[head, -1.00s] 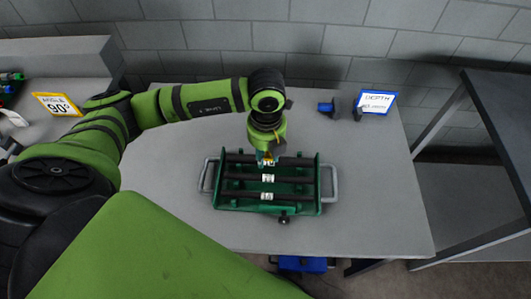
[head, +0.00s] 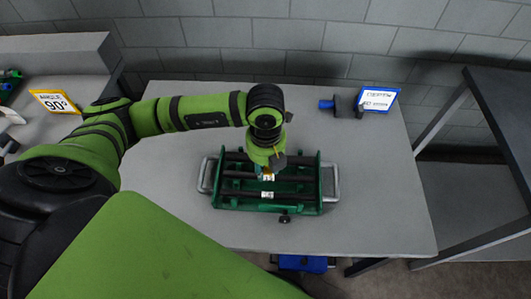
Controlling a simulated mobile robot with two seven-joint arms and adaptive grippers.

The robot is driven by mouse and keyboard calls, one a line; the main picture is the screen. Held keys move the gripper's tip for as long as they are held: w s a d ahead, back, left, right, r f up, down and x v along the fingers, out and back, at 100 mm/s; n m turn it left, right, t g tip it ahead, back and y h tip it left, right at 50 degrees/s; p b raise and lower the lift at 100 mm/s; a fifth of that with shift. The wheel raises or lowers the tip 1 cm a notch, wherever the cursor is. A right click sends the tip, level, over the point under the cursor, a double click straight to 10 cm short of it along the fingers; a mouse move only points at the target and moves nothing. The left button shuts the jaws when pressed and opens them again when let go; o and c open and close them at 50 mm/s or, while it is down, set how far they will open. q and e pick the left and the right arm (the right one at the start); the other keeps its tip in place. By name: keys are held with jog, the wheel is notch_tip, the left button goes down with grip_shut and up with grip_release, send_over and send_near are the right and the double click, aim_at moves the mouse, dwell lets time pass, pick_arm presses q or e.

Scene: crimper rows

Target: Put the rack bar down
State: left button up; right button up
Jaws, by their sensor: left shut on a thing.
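A green rack (head: 308,200) with grey side handles lies on the grey table. Dark bars with white tags run across it from side to side. My left gripper (head: 266,172) comes down over the middle of the rack from behind and is shut on a rack bar (head: 240,174). The bar is at or just above the rack; whether it rests in its slots cannot be told. The fingertips and the bar's middle are partly hidden by the wrist. A white tag (head: 267,194) shows on a bar nearer the front. My right gripper is not in view.
A blue-and-dark tool (head: 342,106) and a blue-framed sign (head: 378,100) stand at the table's back right. A yellow-framed angle sign (head: 55,103) stands on the left bench. A dark shelf (head: 500,110) is at the right. The table right of the rack is clear.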

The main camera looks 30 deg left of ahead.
aim_at(265, 195)
pick_arm(q)
jog(key=shift+s+d+f+b, duration=0.15)
jog(key=shift+s+f+b, duration=0.15)
jog(key=shift+f, duration=0.25)
jog(key=shift+s+d+f+b, duration=0.15)
jog(key=shift+f+b, duration=0.15)
jog(key=shift+f, duration=0.2)
jog(key=shift+s+d+f+b, duration=0.1)
jog(key=shift+s+f+b, duration=0.15)
jog(key=shift+f+b, duration=0.4)
jog(key=shift+s+d+f+b, duration=0.15)
jog(key=shift+s+f+b, duration=0.15)
jog(key=shift+f+b, duration=0.35)
jog(key=shift+s+d+f+b, duration=0.1)
jog(key=shift+s+f+b, duration=0.25)
jog(key=shift+f, duration=0.5)
jog(key=shift+s+d+f+b, duration=0.15)
jog(key=shift+s+f+b, duration=0.1)
jog(key=shift+f+b, duration=0.2)
jog(key=shift+s+d+f+b, duration=0.2)
jog(key=shift+f+b, duration=0.1)
jog(key=shift+f, duration=0.15)
jog(key=shift+s, duration=0.1)
jog(key=shift+a, duration=0.1)
jog(key=o, duration=0.9)
